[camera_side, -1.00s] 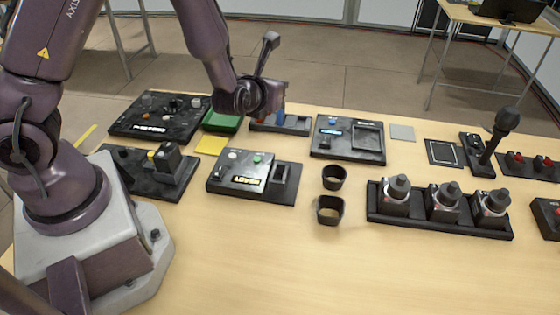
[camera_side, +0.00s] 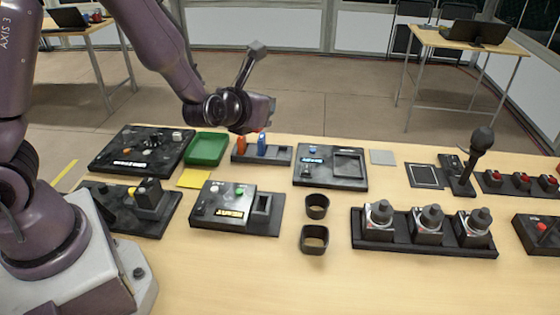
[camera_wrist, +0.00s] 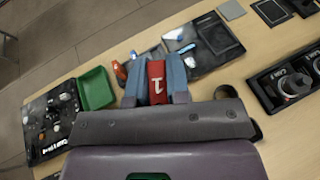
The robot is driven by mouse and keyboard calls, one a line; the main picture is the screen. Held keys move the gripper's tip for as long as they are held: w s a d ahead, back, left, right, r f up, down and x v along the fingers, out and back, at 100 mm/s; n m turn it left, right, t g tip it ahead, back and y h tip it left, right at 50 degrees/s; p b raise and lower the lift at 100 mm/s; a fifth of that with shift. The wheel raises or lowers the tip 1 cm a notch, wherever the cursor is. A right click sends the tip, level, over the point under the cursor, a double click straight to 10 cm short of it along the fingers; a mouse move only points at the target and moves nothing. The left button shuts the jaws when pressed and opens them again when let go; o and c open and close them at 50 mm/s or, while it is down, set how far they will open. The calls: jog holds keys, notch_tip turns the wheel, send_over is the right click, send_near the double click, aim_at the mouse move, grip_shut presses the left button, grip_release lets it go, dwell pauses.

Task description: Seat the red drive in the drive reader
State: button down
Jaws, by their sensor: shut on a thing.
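The red drive (camera_wrist: 156,82), marked with a white "1", is between the fingers of my gripper (camera_wrist: 157,84) in the wrist view. My gripper (camera_side: 262,112) is shut on it above the far side of the table, over the drive rack (camera_side: 281,155). In the side view the fingers mostly hide the red drive. An orange drive (camera_side: 241,144) and a blue drive (camera_side: 262,143) stand upright in the rack; its right end is bare.
A black panel (camera_side: 315,178) with a square recess stands right of the rack, and a green tray (camera_side: 207,149) left of it. Two dark cups (camera_side: 317,206) stand right of the slotted box.

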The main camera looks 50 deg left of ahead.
jog(key=a+f+n+g+y, duration=0.2)
jog(key=a+f+n+y, duration=0.2)
jog(key=a+f, duration=0.2)
jog(key=shift+s+a+f+g, duration=0.25)
jog(key=shift+a+f+g, duration=0.1)
jog(key=shift+a, duration=0.2)
jog(key=w+a+f, duration=0.1)
jog(key=w+f, duration=0.2)
jog(key=w, duration=0.1)
jog(key=w+a+f, duration=0.1)
jog(key=w+f, duration=0.1)
jog(key=w, duration=0.2)
jog(key=w+a+f, duration=0.1)
jog(key=w+f, duration=0.2)
jog(key=w, duration=0.1)
jog(key=shift+w+f, duration=0.25)
jog(key=shift+f, duration=0.1)
jog(key=shift+w+a+f, duration=0.1)
jog(key=shift+w+f, duration=0.15)
jog(key=shift+f, duration=0.05)
jog(key=shift+w+f, duration=0.15)
jog(key=shift+f, duration=0.7)
jog(key=shift+w+f, duration=0.15)
jog(key=shift+f, duration=0.65)
